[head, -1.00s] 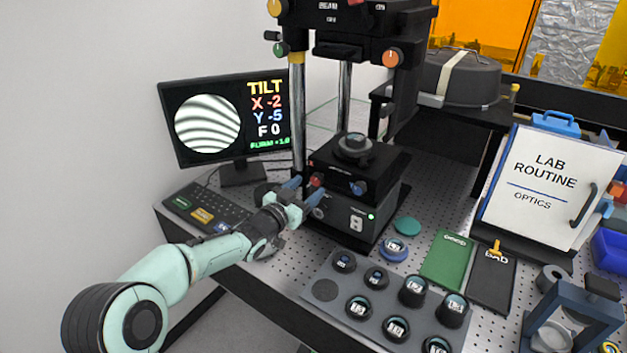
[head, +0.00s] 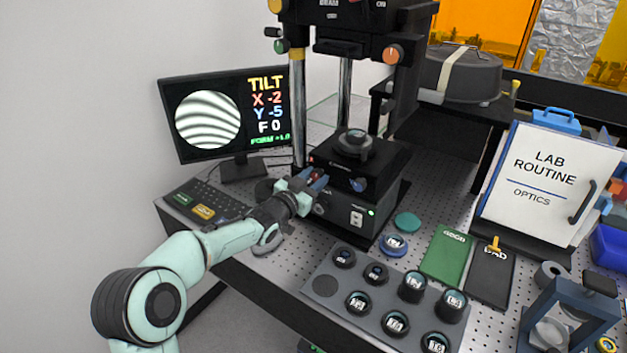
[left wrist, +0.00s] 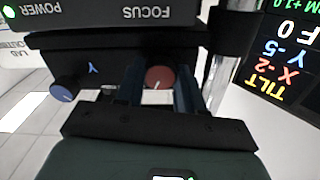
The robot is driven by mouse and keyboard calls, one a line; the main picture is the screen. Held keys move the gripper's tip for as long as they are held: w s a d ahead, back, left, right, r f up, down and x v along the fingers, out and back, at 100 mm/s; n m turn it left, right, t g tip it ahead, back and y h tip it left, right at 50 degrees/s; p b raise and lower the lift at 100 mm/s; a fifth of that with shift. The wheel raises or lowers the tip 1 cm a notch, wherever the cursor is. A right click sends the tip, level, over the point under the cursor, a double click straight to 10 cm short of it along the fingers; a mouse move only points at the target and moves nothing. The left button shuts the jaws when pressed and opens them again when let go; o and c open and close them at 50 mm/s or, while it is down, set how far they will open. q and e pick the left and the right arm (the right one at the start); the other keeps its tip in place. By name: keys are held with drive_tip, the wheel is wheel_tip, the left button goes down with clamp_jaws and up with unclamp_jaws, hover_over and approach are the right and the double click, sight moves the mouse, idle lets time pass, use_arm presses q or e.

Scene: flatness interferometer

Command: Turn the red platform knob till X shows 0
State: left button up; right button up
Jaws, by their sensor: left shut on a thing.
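The red platform knob (left wrist: 159,77) is on the front of the black platform (left wrist: 60,50), with a white mark on its face in the left wrist view. My left gripper (head: 316,180) is shut on the knob, one blue finger on each side of it. In the head view the fingers mostly hide the knob. The monitor (head: 223,118) shows a fringe disc and reads TILT, X -2, Y -5, F 0; its readings also appear upside down in the left wrist view (left wrist: 285,62). My right gripper is not in view.
A blue knob (left wrist: 63,92) marked Y sits on the same platform face. Below is the base (head: 345,213) with its green power light. A keyboard (head: 207,203) lies left, and a grey tray of several lens pieces (head: 326,287) lies in front.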

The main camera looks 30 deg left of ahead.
use_arm(q)
drive_tip(key=m+b, duration=0.3)
drive_tip(key=shift+f, duration=0.2)
drive_tip(key=shift+r+m, duration=0.1)
drive_tip(key=shift+m, duration=0.6)
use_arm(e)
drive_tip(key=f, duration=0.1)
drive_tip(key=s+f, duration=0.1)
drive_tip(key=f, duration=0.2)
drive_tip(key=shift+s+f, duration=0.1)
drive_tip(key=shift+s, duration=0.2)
use_arm(q)
drive_tip(key=o, duration=1)
drive_tip(key=shift+o, duration=0.2)
drive_tip(key=shift+s+r, duration=0.1)
drive_tip(key=s+a+b, duration=0.1)
drive_tip(key=s+b, duration=0.1)
drive_tip(key=s, duration=1.1)
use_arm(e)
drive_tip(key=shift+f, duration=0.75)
use_arm(q)
drive_tip(key=shift+s, duration=0.1)
